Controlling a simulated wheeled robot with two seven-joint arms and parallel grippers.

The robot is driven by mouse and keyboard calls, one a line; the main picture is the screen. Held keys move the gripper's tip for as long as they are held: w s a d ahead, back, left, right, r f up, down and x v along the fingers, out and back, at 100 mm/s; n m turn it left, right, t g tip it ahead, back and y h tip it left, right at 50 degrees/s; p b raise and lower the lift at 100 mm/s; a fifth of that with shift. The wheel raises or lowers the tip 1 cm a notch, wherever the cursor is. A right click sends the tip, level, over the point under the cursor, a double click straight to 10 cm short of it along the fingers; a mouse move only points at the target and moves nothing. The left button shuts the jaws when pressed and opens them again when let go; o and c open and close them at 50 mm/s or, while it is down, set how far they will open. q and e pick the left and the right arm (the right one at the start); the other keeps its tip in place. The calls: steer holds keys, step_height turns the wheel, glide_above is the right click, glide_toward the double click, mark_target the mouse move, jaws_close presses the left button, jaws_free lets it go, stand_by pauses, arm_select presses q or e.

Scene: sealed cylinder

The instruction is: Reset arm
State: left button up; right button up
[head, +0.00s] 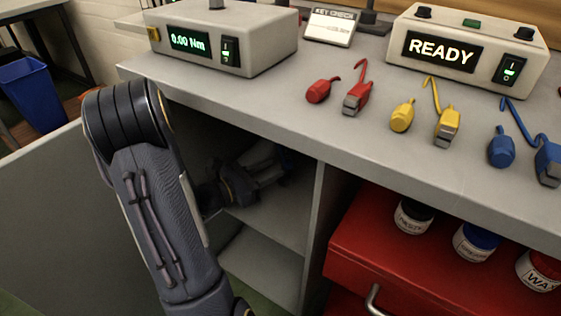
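My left arm (150,190) comes in from the lower left, bends at the top, and reaches into the open grey cabinet (312,235) under the bench. My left gripper (272,163) is inside the upper compartment, in shadow beneath the bench top. Its fingers are too dark and small to show whether they are open or shut, or whether anything is between them. My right arm and gripper are not in view.
The grey bench top (230,98) overhangs my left gripper. On it stand a "0.00 Nm" box (228,38), a "READY" box (470,48), and red, yellow and blue tools. A blue bin (32,92) stands far left.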

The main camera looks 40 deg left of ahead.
arm_select(q)
steer(key=shift+v, duration=1.3)
